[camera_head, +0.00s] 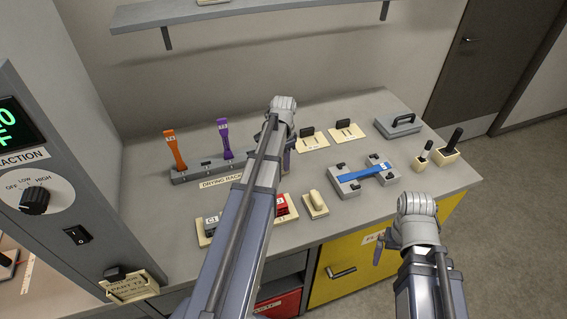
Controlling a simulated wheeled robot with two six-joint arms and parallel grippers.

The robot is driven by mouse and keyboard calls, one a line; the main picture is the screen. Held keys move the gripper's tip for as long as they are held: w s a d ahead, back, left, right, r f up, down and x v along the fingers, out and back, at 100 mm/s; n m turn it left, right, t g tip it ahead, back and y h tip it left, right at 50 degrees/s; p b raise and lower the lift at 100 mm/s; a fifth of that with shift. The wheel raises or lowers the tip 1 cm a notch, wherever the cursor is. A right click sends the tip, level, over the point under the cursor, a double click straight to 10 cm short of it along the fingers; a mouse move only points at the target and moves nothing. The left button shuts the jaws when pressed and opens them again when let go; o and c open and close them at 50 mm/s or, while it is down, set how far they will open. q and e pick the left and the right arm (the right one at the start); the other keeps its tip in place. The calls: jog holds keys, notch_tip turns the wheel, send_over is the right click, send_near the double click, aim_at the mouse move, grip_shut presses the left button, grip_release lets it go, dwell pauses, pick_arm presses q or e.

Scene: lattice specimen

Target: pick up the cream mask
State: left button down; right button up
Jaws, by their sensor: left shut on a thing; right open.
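Two cream plates with dark grips lie at the back of the grey bench, the nearer-left one (312,146) beside my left gripper and the other (349,134) to its right. I cannot tell which cream piece is the mask. My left gripper (290,148) points down over the bench, just left of the first plate. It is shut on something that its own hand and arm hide. My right gripper (379,250) is open, in front of the bench's front edge, apart from the objects.
A drying rack (195,171) holds an orange and a purple piece. A control cabinet (75,150) rises at the left.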

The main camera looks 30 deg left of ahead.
pick_arm(q)
jog(key=shift+r, duration=0.1)
dwell(0.3)
jog(key=shift+r+p, duration=5.15)
jog(key=shift+p, duration=0.15)
notch_tip(320, 180, down, 10)
jog(key=b, duration=1)
jog(key=shift+f, duration=0.1)
jog(key=shift+f+b, duration=0.25)
jog(key=shift+b, duration=0.1)
jog(key=c, duration=0.6)
grip_release()
jog(key=shift+r, duration=0.1)
jog(key=shift+c, duration=0.2)
